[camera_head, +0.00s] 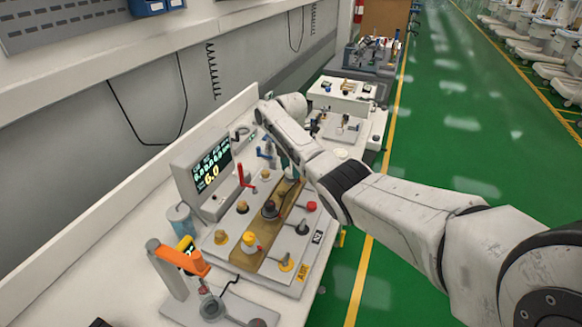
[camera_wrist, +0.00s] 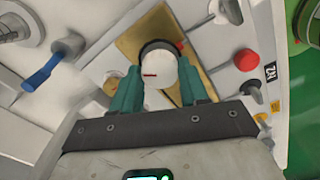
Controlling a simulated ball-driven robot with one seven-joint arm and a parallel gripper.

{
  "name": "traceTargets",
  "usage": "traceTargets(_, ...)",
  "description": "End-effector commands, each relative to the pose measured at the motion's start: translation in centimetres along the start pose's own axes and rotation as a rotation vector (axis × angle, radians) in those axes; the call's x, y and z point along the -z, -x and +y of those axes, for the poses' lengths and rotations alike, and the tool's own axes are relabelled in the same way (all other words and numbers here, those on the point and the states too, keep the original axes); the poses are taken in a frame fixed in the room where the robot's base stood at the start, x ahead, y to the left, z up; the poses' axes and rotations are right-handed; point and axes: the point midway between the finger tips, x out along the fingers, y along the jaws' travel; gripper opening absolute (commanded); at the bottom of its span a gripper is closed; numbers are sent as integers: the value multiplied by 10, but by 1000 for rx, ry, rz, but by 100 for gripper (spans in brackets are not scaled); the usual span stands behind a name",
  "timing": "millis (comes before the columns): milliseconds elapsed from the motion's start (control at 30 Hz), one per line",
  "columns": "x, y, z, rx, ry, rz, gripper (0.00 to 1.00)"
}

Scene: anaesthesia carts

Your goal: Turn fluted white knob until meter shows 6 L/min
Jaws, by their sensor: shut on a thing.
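The white knob (camera_wrist: 160,70) shows in the wrist view with a short dark red mark on its face and a dark collar behind it. My gripper (camera_wrist: 160,84) has its two teal fingers shut on the knob, one on each side. In the head view my gripper (camera_head: 287,163) is at the back of the sloped panel (camera_head: 222,249), and the knob is hidden there. The meter (camera_head: 211,166) is a dark screen on a grey housing; its large yellow digits read 6.0, with smaller green digits above.
A red knob (camera_wrist: 245,60) and a blue-handled valve (camera_wrist: 42,72) stand near my gripper. The panel also carries a red lever (camera_head: 241,174), a yellow knob (camera_head: 249,240) and a black knob (camera_head: 269,209). An orange-handled device (camera_head: 178,258) stands in front.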

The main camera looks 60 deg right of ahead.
Motion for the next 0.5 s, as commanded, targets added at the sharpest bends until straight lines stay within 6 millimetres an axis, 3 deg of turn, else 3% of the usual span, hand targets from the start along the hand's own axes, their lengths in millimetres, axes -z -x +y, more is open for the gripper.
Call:
traceTargets(133, 0, 3, 2, -6, 1, -1, 13)
traceTargets(167, 0, 3, 2, -6, 1, -1, 46)
traceTargets(400, 0, 2, 1, -3, 0, -1, 69)
traceTargets(500, 0, 1, 1, -2, 0, 0, 69)
